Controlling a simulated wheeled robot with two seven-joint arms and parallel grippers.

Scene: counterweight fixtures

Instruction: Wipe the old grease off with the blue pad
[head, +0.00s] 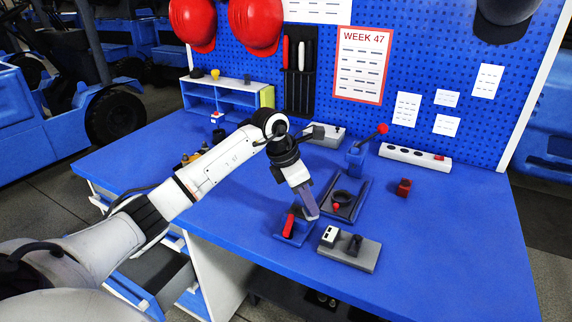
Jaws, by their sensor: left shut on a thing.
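My left gripper (309,206) points down over the workbench, shut on a small dark blue thing at its fingertips. It looks like the blue pad, but the fingers hide most of it. The tips are between a blue fixture with a red handle (291,226) and a dark tray-like fixture (362,190) holding a black ring (343,197) and a red knob. I cannot tell whether the tips touch either one. My right gripper is not in view.
A grey plate (363,259) with a white block and a black part sits in front. Behind are a blue block with a red-knobbed lever (356,158), a small red block (403,187) and a white strip (415,157). The bench's right side is clear. A pegboard (335,25) closes off the back.

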